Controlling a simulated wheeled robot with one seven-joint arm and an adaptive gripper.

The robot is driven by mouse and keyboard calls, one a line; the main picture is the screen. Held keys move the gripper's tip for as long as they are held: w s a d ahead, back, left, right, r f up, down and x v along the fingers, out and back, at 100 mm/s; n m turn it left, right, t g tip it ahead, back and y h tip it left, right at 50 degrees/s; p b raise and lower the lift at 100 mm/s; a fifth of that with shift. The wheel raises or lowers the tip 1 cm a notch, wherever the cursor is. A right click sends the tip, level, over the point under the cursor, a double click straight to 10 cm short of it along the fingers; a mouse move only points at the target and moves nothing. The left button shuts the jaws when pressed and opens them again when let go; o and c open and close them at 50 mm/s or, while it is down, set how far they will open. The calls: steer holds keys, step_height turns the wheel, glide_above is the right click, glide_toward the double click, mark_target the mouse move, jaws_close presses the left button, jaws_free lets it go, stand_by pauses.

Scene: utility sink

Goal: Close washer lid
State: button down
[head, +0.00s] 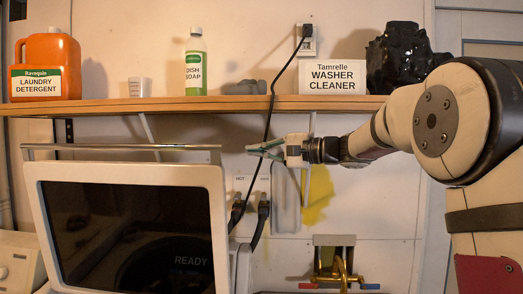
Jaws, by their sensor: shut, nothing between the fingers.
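The washer lid (32,215) stands raised at the lower left, a white frame around a dark glass panel. The glass shows the word READY at its lower right. My gripper (252,149) is to the right of the lid's top right corner, roughly level with its top edge, with its fingers pointing left. It is shut and empty, and a gap shows between it and the lid in the picture. The washer's body and opening below the lid are out of view or hidden.
A wooden shelf (170,105) runs above my gripper, holding detergent (47,65), dish soap (195,63) and a washer cleaner box (332,77). A black cord (270,115) hangs from the outlet (307,40) near my fingers. Brass valves (340,272) are at the lower right.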

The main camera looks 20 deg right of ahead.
steer(key=a+p, duration=0.2)
steer(key=a, duration=0.4)
steer(key=shift+w+a, duration=0.2)
steer(key=shift+a, duration=0.2)
